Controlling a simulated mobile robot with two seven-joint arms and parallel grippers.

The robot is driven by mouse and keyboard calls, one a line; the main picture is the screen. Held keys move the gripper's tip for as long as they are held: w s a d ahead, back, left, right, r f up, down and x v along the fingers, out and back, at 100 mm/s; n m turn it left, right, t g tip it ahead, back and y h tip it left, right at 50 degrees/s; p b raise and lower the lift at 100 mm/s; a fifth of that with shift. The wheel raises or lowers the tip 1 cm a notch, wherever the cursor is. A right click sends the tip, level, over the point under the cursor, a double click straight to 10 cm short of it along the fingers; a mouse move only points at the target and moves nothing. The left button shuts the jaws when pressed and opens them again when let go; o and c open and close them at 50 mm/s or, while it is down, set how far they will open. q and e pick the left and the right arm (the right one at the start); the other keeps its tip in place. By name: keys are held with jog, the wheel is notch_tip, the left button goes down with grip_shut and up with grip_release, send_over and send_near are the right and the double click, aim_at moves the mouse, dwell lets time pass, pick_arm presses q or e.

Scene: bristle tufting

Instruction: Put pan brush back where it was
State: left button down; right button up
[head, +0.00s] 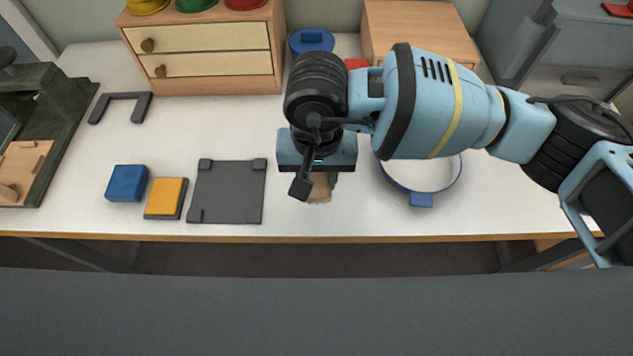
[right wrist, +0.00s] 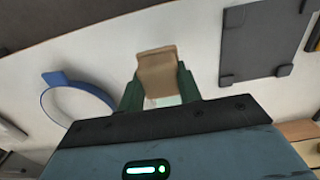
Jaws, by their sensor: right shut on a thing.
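My right gripper (head: 318,176) is low over the front middle of the white table, and the arm hides most of it. In the right wrist view, the green fingers of my right gripper (right wrist: 159,92) are shut on a tan, wood-coloured block, which I take to be the pan brush (right wrist: 157,70). A small part of the pan brush (head: 319,190) shows below the gripper in the head view. Its bristles cannot be made out, and I cannot tell whether it touches the table. My left gripper is not in view.
A dark grey square plate (head: 228,194) with raised corners lies left of the gripper. A blue-rimmed ring (head: 421,199) lies close on the right. Blue (head: 127,183) and yellow (head: 165,197) blocks sit further left. A drawer cabinet (head: 203,66) stands behind.

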aim_at(316, 188)
jog(key=shift+w, duration=0.2)
jog(key=shift+f, duration=0.1)
jog(key=shift+f, duration=1.7)
jog(key=shift+f, duration=0.15)
jog(key=o, duration=0.9)
notch_tip(316, 188, up, 12)
jog(key=shift+r, duration=0.2)
